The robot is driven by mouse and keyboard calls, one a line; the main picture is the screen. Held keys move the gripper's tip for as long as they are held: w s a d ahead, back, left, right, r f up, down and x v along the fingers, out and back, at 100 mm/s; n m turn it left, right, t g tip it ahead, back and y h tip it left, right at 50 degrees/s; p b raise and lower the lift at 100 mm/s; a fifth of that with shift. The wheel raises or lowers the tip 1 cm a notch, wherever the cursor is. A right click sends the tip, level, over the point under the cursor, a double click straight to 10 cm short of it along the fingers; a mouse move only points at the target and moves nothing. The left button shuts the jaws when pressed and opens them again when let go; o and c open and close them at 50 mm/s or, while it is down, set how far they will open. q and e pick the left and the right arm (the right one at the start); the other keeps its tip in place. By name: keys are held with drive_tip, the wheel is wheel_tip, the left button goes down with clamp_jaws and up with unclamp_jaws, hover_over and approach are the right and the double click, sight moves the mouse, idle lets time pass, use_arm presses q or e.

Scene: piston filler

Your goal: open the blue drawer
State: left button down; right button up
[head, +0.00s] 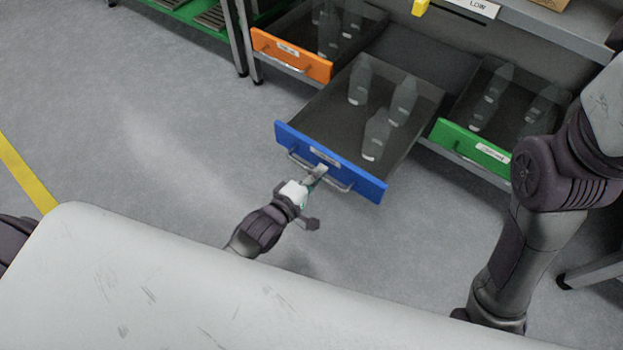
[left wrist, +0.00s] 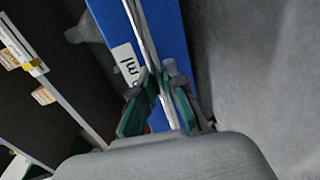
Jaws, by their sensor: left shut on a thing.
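The blue drawer (head: 358,180) is pulled well out from the bench in the head view, with several clear bottles (head: 376,135) standing in it. A metal bar handle (head: 335,184) runs along its blue front. My left gripper (head: 318,174) is at the handle's middle. In the left wrist view, its green-padded fingers (left wrist: 161,104) are shut around the handle bar (left wrist: 150,50), beside the blue front (left wrist: 172,35) and its white label. My right arm shows at the right of the head view, but its gripper is out of frame.
An orange-fronted drawer (head: 290,54) on the left and a green-fronted drawer (head: 470,148) on the right also stand out, with bottles inside. A yellow floor line (head: 25,172) is at far left. The grey floor left of the blue drawer is clear.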

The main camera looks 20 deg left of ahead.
use_arm(q)
drive_tip(key=shift+w+d, duration=0.1)
drive_tip(key=shift+w, duration=0.1)
drive_tip(key=c, duration=1.2)
unclamp_jaws()
drive_tip(key=v, duration=1.2)
